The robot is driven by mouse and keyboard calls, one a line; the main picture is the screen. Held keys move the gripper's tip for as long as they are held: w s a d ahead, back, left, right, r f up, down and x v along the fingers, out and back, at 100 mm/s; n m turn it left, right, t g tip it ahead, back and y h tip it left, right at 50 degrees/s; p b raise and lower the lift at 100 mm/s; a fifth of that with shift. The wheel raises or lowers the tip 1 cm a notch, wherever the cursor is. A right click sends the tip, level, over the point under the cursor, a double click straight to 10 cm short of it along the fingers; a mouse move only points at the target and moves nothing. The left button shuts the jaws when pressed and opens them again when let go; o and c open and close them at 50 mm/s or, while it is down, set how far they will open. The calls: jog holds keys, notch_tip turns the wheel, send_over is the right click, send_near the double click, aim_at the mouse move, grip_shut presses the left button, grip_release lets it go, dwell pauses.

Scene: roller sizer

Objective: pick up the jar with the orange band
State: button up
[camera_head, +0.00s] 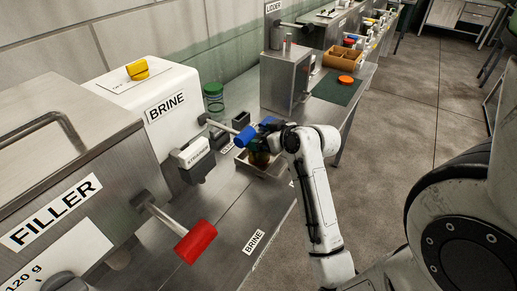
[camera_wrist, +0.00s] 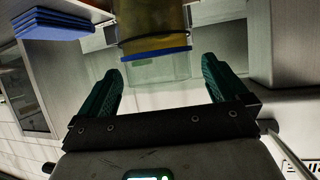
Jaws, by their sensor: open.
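In the wrist view a clear jar (camera_wrist: 155,67) with amber contents and a blue band is between and beyond my open gripper's (camera_wrist: 161,66) two green fingers. The fingers stand apart on either side, and I cannot tell whether either touches it. In the head view my gripper (camera_head: 266,130) is over a shallow tray (camera_head: 274,171) at the brine station, partly hidden by my arm. An amber jar (camera_head: 259,157) shows under it, in or at the tray. I make out no orange band on this jar.
A blue handle (camera_head: 246,137) reaches out close to my gripper, and a red handle (camera_head: 196,242) is nearer. A steel machine (camera_head: 286,79) stands behind. The counter front is clear.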

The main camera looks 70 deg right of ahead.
jog(key=shift+w+d+f, duration=0.25)
jog(key=shift+w+f, duration=0.1)
jog(key=shift+w, duration=0.2)
jog(key=shift+c, duration=0.4)
jog(key=c, duration=1.7)
